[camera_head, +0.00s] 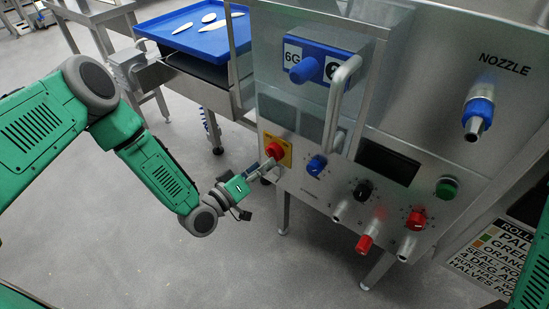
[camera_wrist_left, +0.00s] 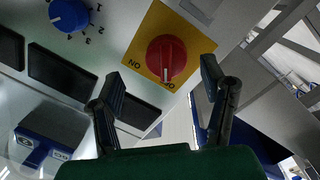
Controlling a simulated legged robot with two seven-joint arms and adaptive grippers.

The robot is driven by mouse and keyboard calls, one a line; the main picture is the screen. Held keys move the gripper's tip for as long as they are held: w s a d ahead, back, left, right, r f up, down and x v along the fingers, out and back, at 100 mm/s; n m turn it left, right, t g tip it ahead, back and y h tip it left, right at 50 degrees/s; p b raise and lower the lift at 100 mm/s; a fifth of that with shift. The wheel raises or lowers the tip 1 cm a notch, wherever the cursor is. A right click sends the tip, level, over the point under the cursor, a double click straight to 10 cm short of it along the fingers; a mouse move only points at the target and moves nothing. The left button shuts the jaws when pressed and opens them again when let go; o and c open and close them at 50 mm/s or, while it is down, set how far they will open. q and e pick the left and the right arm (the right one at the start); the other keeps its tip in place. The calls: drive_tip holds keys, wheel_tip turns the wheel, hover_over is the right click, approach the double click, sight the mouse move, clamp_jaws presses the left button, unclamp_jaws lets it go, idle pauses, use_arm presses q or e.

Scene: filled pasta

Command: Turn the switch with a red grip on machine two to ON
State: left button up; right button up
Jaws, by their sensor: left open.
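The switch with a red grip (camera_head: 274,151) sits on a yellow plate (camera_head: 286,143) at the left of the machine's front panel. In the left wrist view the red grip (camera_wrist_left: 166,58) is round with a pale mark pointing towards the picture's bottom, and lettering reading like "ON" shows on the yellow plate (camera_wrist_left: 146,45). My left gripper (camera_head: 262,169) is close in front of the switch. In the left wrist view its two fingers (camera_wrist_left: 162,90) are open, one on each side below the red grip, with nothing between them. Contact with the grip cannot be told. My right gripper is not in view.
A blue knob (camera_head: 317,165) is right of the switch, followed by a black knob (camera_head: 362,190), a red knob (camera_head: 415,220) and a green button (camera_head: 446,188). A metal handle (camera_head: 343,100) juts out above. A blue tray (camera_head: 190,35) stands behind left. Floor at left is clear.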

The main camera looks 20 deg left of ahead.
sight(269, 157)
use_arm(q)
drive_tip(key=x, duration=0.3)
drive_tip(key=b+x, duration=0.1)
drive_tip(key=shift+w+a, duration=0.15)
drive_tip(key=shift+w, duration=0.35)
drive_tip(key=shift+d, duration=0.35)
drive_tip(key=shift+a, duration=0.2)
drive_tip(key=c, duration=0.6)
drive_tip(key=shift+a+f, duration=0.15)
drive_tip(key=shift+a, duration=0.15)
drive_tip(key=c, duration=0.6)
drive_tip(key=shift+o, duration=0.2)
drive_tip(key=shift+a, duration=0.35)
drive_tip(key=shift+d, duration=0.25)
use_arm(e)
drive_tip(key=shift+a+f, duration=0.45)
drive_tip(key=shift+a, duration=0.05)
